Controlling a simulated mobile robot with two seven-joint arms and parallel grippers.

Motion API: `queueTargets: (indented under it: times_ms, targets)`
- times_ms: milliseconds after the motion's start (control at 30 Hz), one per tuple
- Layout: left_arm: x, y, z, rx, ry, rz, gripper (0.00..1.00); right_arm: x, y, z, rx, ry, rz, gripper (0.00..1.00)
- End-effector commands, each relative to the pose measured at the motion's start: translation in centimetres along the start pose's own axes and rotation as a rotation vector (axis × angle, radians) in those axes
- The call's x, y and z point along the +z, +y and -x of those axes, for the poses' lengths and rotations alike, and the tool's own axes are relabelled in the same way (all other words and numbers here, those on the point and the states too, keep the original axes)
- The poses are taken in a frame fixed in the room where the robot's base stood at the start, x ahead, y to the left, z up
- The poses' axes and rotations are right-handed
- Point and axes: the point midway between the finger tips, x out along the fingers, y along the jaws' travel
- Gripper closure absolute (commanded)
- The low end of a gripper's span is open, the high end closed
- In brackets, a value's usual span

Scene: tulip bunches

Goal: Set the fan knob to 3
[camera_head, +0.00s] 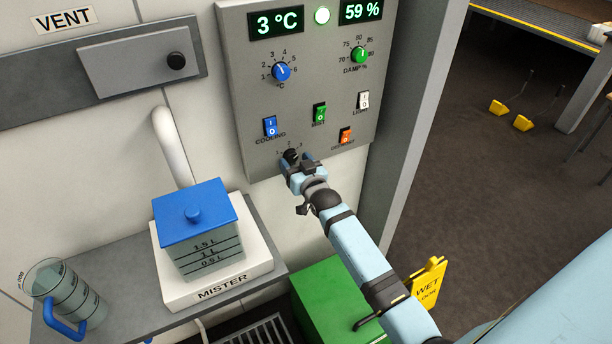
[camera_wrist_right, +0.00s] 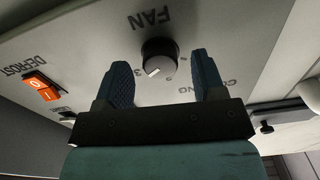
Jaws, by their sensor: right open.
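The fan knob (camera_head: 291,155) is a small black dial low on the grey control panel (camera_head: 362,22), with 1, 2 and 3 printed above it. In the right wrist view, the knob (camera_wrist_right: 160,56) shows under the upside-down word FAN. Its white pointer mark points down-left there, seemingly between 2 and 3. My right gripper (camera_head: 296,163) is at the knob. In the wrist view the gripper (camera_wrist_right: 161,62) is open, its blue fingers on either side of the knob with gaps showing. My left gripper is not in view.
An orange defrost switch (camera_head: 346,135) and a blue cooling switch (camera_head: 270,127) flank the knob's area, with a green mist switch (camera_head: 320,112) above. Below the panel stands a green box (camera_head: 335,295). A mister tank (camera_head: 205,240) and a jug (camera_head: 65,295) stand on a shelf to the left.

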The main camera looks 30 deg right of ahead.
Motion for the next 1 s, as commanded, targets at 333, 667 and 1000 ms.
queueTargets:
  times_ms: [333, 667, 1000]
  targets:
    - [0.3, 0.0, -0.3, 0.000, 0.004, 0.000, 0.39, 0.2, 0.0, 7.6, 0.001, -0.003, -0.001, 0.37]
    - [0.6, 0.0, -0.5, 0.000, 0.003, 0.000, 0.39, 0.1, 0.0, 12.4, 0.000, -0.001, -0.001, 0.37]
    - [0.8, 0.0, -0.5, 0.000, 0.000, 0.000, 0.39, 0.0, 0.0, 12.9, 0.000, -0.001, -0.001, 0.37]
